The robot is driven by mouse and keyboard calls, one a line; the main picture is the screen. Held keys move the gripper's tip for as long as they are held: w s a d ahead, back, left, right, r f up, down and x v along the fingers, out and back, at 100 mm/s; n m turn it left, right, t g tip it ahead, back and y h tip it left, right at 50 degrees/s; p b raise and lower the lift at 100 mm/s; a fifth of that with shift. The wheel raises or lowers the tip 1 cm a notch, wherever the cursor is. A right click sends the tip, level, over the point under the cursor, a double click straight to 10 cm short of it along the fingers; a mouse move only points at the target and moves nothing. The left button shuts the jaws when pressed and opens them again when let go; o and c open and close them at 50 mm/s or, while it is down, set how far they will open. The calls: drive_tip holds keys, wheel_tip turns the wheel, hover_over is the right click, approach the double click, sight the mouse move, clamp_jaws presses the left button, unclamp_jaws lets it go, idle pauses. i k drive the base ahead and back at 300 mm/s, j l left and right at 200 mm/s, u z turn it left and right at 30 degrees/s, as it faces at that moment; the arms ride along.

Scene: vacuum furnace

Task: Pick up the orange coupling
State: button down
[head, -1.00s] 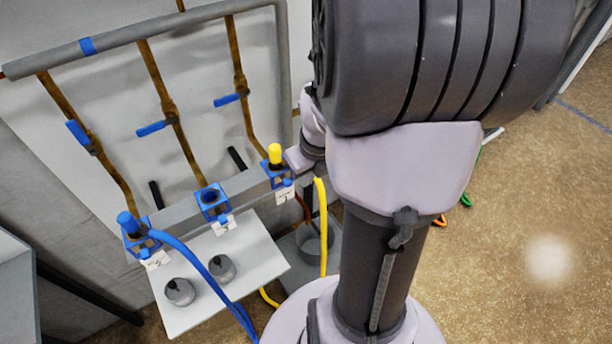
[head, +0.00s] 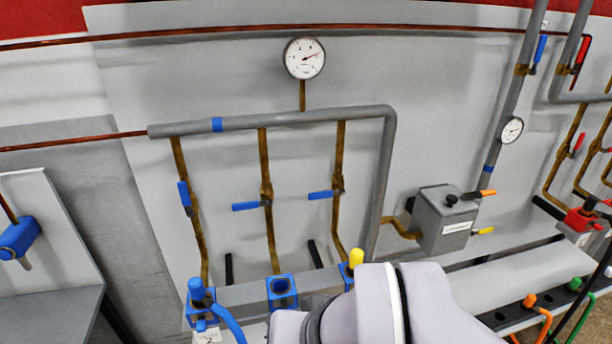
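An orange coupling (head: 529,300) with an orange hose hanging from it sits in a dark rail at the lower right of the head view. A green coupling (head: 574,284) with a green hose sits just to its right in the same rail. Part of my arm covers the bottom middle of the head view, left of the orange coupling. My gripper is outside the view, so its fingers and any contact are hidden.
A blue coupling (head: 197,290) and a yellow coupling (head: 356,257) stand in blue holders at lower left. An empty blue holder (head: 281,287) is between them. A grey box (head: 443,220) with orange and yellow handles is on the wall. Pipes and gauges line the wall.

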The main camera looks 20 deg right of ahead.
sight(528, 303)
drive_tip(key=z, duration=2.5)
